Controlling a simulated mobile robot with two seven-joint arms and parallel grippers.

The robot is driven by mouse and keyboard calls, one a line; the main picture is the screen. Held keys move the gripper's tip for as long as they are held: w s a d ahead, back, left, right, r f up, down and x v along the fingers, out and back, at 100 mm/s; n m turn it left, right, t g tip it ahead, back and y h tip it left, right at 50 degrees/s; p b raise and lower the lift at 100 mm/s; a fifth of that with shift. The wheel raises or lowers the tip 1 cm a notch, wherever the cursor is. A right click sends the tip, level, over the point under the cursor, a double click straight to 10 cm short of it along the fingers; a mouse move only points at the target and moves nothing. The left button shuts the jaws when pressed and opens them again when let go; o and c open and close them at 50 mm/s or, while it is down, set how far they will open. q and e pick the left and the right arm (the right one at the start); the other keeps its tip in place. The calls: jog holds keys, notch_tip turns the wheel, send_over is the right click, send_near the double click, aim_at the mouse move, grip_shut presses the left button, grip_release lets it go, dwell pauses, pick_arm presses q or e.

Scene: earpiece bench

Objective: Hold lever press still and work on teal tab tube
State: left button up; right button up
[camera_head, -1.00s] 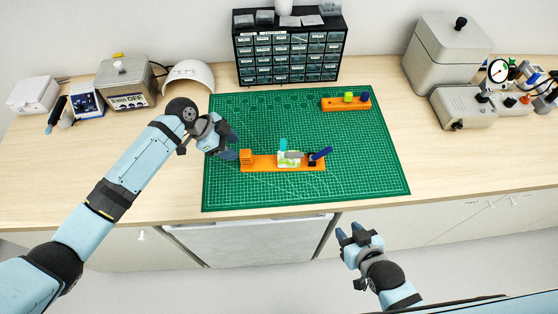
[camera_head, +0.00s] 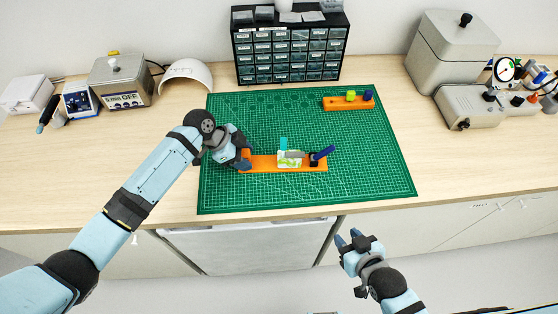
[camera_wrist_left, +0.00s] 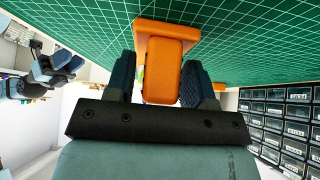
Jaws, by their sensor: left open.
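The lever press is an orange base (camera_head: 258,164) on the green mat, with a dark blue lever (camera_head: 323,153) at its right end. A white and green piece (camera_head: 291,159) with a teal tab (camera_head: 283,143) stands on its middle. My left gripper (camera_head: 243,161) is at the base's left end. In the left wrist view its open fingers (camera_wrist_left: 159,80) stand on either side of the orange end block (camera_wrist_left: 162,72); contact cannot be told. My right gripper (camera_head: 352,237) hangs empty in front of the bench edge, its fingers apart.
A small orange rack (camera_head: 340,105) with a green and a blue piece stands at the mat's back right. A drawer cabinet (camera_head: 289,50) is behind the mat (camera_head: 375,165). The mat's right side is clear.

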pick_arm(q)
grip_shut()
jog(key=shift+f, duration=0.15)
dwell(0.4)
jog(key=shift+s+f, duration=0.15)
dwell(0.6)
